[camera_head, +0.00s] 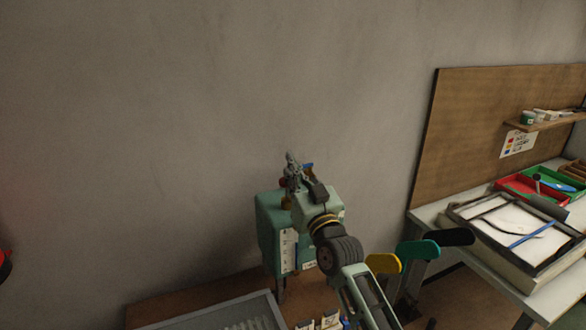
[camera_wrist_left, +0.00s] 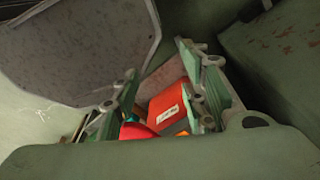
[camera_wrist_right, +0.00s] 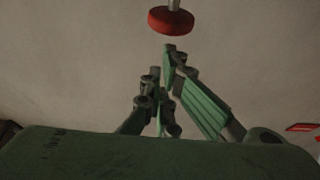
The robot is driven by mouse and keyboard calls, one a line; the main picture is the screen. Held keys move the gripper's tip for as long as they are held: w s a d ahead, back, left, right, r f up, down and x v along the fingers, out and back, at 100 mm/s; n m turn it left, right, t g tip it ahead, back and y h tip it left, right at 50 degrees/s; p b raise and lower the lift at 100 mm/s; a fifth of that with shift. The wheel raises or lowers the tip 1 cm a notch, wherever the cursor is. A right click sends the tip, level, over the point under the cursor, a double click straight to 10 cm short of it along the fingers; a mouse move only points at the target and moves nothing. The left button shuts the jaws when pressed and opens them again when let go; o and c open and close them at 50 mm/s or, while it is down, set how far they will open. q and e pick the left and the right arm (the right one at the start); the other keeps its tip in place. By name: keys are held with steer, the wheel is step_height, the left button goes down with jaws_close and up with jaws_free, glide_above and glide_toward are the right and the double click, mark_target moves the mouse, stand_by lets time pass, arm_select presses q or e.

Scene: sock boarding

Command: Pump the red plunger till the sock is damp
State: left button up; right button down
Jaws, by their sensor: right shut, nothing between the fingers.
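The red plunger's round knob (camera_wrist_right: 171,20) shows on a metal rod at the top of the right wrist view. My right gripper (camera_wrist_right: 167,52) is shut and empty, its tips close to the knob in that picture; I cannot tell whether they touch. In the head view my right gripper (camera_head: 291,164) is over a green box (camera_head: 270,225) with a scale strip, and my arm hides part of the box. My left gripper (camera_wrist_left: 157,60) is open, with a red box (camera_wrist_left: 168,106) visible beyond its fingers. I cannot make out a sock for certain.
Yellow (camera_head: 383,263), green (camera_head: 418,250) and black (camera_head: 449,237) paddle-shaped pieces stand right of my arm. A white-topped table (camera_head: 545,306) with a framed tray (camera_head: 500,250) is at right. A grey ribbed tray (camera_head: 215,318) lies at the bottom. The wall behind is bare.

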mark_target(287, 189)
steer(key=shift+f, duration=0.65)
steer(key=shift+f, duration=0.15)
step_height(287, 189, down, 4)
steer(key=b, duration=0.3)
steer(key=shift+s+r, duration=0.1)
steer(key=shift+r, duration=0.15)
